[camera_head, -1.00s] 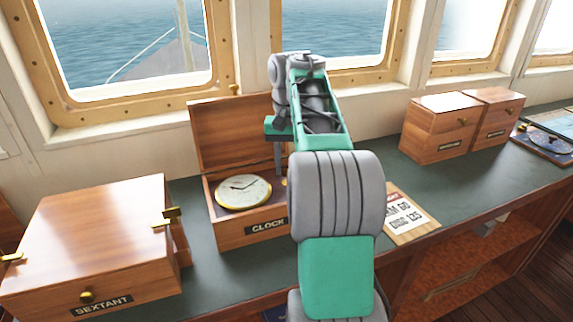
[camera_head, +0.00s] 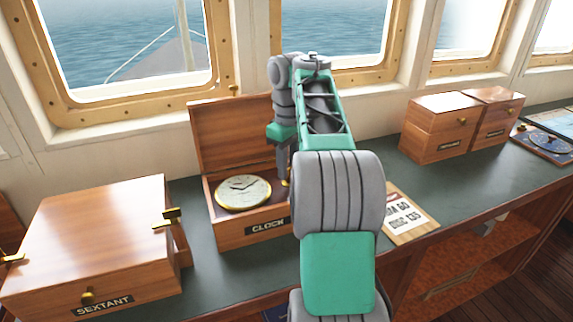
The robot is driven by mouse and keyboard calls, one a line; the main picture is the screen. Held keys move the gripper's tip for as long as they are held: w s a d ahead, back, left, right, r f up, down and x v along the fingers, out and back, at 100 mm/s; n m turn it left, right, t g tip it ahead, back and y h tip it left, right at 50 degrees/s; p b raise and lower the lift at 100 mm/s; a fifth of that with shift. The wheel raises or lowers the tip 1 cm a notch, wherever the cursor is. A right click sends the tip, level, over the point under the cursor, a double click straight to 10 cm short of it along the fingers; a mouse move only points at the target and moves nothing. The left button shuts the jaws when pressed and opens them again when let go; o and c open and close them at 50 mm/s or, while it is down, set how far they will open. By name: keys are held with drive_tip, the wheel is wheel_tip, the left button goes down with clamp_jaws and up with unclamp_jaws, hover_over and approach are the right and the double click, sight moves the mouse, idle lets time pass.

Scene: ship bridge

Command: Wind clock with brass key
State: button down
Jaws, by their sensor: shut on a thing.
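The clock (camera_head: 243,193) has a pale round dial with a brass rim and lies face up in the left part of an open wooden box (camera_head: 228,232) labelled CLOCK. The box's lid (camera_head: 222,130) stands raised at the back. My gripper (camera_head: 284,180) points down into the right part of the box, beside the dial and apart from it. It is shut on the brass key (camera_head: 287,183), of which only a small bit shows at the fingertips. My arm hides the box's right end and most of the key.
A closed wooden SEXTANT box (camera_head: 100,235) with brass latches stands at the left. A printed card (camera_head: 408,215) lies on the green counter (camera_head: 365,158) right of my arm. Two closed wooden boxes (camera_head: 437,128) stand farther right. Windows line the back.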

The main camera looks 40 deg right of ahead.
drive_tip(key=n, duration=0.6)
drive_tip(key=shift+w+r+p, duration=0.15)
drive_tip(key=shift+p, duration=0.15)
drive_tip(key=n, duration=0.6)
drive_tip(key=shift+p, duration=0.3)
drive_tip(key=shift+n, duration=0.3)
drive_tip(key=c, duration=1.1)
unclamp_jaws()
drive_tip(key=shift+a, duration=0.1)
drive_tip(key=shift+o, duration=0.7)
wheel_tip(320, 180, up, 8)
drive_tip(key=p, duration=0.7)
drive_tip(key=shift+f, duration=0.2)
